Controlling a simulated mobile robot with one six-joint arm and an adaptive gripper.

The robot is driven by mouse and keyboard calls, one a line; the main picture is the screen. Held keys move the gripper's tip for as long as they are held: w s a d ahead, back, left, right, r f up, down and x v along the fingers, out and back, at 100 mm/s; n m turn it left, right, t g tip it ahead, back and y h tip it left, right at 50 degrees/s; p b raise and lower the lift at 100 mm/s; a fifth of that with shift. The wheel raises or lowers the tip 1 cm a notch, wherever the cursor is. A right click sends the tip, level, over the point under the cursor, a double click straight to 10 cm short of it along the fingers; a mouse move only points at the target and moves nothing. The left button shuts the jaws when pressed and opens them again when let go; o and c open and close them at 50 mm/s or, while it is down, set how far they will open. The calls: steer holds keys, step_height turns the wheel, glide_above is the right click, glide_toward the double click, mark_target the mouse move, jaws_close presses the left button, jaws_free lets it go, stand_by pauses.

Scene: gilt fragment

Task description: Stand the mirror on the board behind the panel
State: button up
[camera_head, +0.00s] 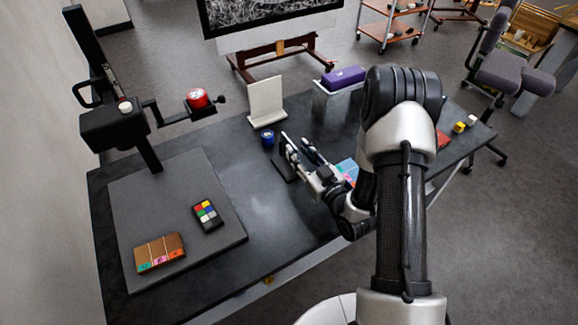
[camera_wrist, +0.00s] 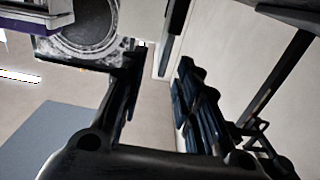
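The dark grey board (camera_head: 222,230) lies on the black table at the left, under the copy stand. The small wooden panel (camera_head: 160,247), with a coloured lower edge, lies near its front. I cannot identify the mirror with certainty; a small dark flat piece (camera_head: 284,170) lies beside my gripper (camera_head: 301,149). My gripper is above the middle of the table, with its fingers apart and nothing seen between them. Its two fingers also show apart in the wrist view (camera_wrist: 162,95). My arm hides part of the table.
The copy stand (camera_head: 114,127) rises at the board's back, its side arm carrying a red object (camera_head: 198,99). A colour chart (camera_head: 207,214) lies on the board. A blue jar (camera_head: 267,138), white upright stand (camera_head: 266,101) and purple box (camera_head: 343,77) stand beyond my gripper.

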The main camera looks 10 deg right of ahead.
mark_target(282, 133)
steer(key=shift+f+b+x, duration=0.15)
steer(key=shift+b+x, duration=0.2)
steer(key=shift+x, duration=1.15)
steer(key=shift+f+b+x, duration=0.1)
steer(key=shift+b+x, duration=0.2)
steer(key=shift+x, duration=1.2)
steer(key=shift+c, duration=0.2)
jaws_close()
